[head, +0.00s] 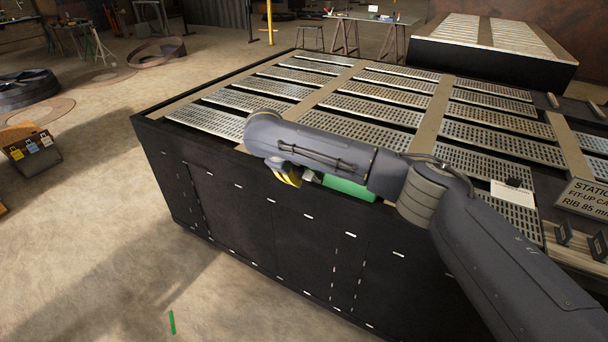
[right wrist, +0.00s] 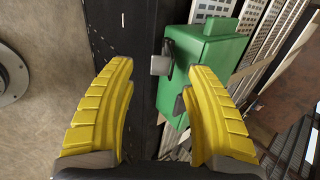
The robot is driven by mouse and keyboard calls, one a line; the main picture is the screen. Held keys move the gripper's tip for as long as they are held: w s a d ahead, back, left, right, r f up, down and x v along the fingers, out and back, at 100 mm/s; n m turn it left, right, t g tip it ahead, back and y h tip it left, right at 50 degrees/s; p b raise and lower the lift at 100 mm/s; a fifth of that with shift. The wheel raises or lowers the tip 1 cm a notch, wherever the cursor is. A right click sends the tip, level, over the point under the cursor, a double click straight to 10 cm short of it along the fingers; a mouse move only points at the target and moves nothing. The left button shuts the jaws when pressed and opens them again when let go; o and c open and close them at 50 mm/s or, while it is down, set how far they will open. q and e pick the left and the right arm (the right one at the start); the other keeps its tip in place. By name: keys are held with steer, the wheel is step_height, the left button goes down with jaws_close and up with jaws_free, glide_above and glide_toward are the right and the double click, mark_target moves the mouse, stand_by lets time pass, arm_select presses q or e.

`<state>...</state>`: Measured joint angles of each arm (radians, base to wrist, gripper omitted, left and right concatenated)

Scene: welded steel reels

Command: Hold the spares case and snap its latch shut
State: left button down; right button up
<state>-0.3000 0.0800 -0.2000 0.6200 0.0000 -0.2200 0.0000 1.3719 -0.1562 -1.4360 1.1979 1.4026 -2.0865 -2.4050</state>
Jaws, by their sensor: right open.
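The green spares case (head: 348,189) is at the near edge of the slatted bench, partly hidden behind my right arm. My right gripper (head: 287,176) has yellow fingers. In the right wrist view it (right wrist: 158,82) is open and empty, the grey part ahead between its fingertips. My left gripper is not in view.
The bench (head: 260,220) has dark sides and slotted metal panels on top. A white card (head: 513,193) and a station sign (head: 585,197) are at its right. An orange and black bin with padlocks (head: 32,152) is on the left. The floor in front is mostly clear.

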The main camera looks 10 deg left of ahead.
mark_target(305, 175)
steer(key=shift+x, duration=2.95)
steer(key=shift+c, duration=0.4)
jaws_close()
jaws_free()
steer(key=v, duration=1.1)
steer(key=shift+s+a+r, duration=0.1)
steer(key=shift+s+r, duration=0.15)
steer(key=shift+r, duration=0.1)
